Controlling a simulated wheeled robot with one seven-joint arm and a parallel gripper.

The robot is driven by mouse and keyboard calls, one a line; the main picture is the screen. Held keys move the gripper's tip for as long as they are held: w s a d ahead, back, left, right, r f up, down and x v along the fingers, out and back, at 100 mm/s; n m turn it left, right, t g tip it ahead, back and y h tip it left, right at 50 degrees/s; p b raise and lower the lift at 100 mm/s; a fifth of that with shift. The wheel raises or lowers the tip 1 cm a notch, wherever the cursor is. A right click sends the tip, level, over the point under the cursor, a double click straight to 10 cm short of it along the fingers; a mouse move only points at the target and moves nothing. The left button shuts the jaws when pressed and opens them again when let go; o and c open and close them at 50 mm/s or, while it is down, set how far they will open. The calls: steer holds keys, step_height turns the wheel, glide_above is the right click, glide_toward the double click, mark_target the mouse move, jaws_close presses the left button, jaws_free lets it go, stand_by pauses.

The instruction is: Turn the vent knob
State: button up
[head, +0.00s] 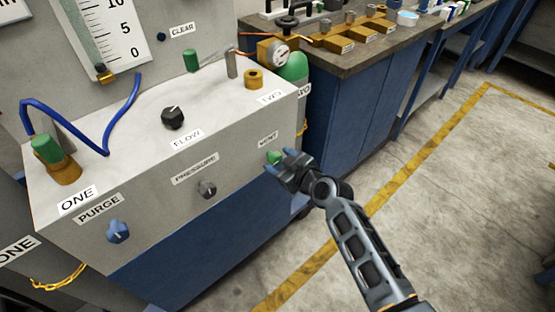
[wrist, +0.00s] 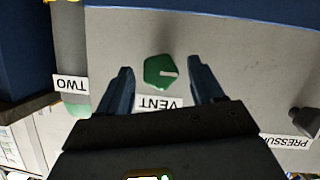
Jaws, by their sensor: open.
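The vent knob (head: 273,157) is green and sits on the front face of the grey control box, under the VENT label, near the right end. In the wrist view the green knob (wrist: 160,71) has a white pointer mark toward the picture's right. My gripper (head: 271,170) is at the knob in the head view. In the wrist view my gripper (wrist: 158,78) is open, with one blue finger on each side of the knob. A gap shows between the knob and each finger. Whether the fingers reach its full depth I cannot tell.
The black pressure knob (head: 207,189) and blue purge knob (head: 117,231) are on the same face, to the left. A black flow knob (head: 172,117) is on top. A workbench (head: 350,62) stands behind. The floor at right is clear.

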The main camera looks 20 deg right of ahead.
steer(key=shift+w+a+f, duration=0.15)
steer(key=shift+w+f, duration=0.15)
steer(key=shift+w, duration=0.35)
steer(key=shift+c, duration=0.3)
steer(key=c, duration=1)
